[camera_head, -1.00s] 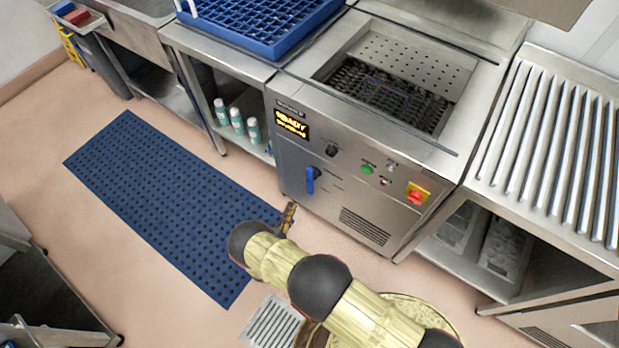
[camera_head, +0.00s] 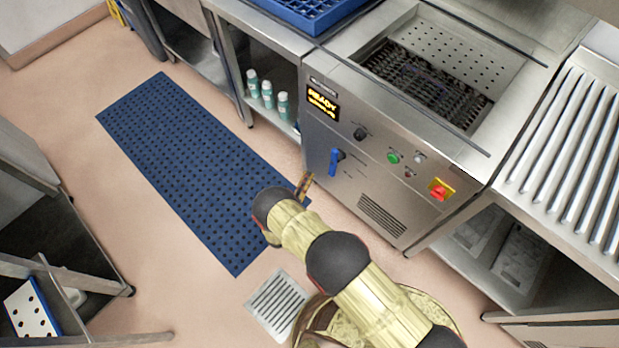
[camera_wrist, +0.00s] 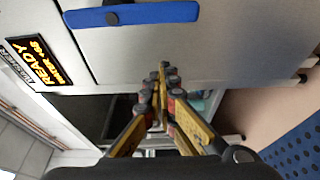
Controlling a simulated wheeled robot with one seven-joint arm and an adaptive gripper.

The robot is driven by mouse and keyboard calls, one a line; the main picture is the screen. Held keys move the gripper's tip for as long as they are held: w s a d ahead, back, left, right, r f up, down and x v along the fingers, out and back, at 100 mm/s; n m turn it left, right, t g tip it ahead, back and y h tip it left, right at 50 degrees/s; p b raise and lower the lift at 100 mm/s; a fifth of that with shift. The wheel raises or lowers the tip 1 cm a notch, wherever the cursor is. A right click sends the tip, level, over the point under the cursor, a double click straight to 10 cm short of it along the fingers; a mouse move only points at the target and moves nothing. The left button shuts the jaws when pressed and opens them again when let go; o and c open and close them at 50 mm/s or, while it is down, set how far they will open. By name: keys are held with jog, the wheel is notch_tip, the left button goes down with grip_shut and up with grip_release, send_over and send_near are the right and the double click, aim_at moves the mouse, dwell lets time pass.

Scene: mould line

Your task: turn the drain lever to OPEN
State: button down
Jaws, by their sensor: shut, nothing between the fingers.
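The drain lever is a blue handle (camera_head: 334,161) on the front panel of the steel machine (camera_head: 375,170). Any lettering beside the lever is too small to read.
The panel also carries a lit READY display (camera_head: 322,102), a black knob (camera_head: 360,134), a green button (camera_head: 393,157) and a red switch on yellow (camera_head: 440,189). Bottles (camera_head: 267,94) stand on a shelf to the left. A blue mat (camera_head: 190,170) and a floor grate (camera_head: 276,303) lie on the floor.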

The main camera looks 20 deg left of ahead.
aim_at(333, 164)
jog(key=w+d+b, duration=0.2)
jog(key=w+d, duration=0.2)
jog(key=w, duration=0.2)
jog(key=shift+b, duration=0.35)
jog(key=shift+s+d, duration=0.15)
jog(key=shift+s, duration=0.05)
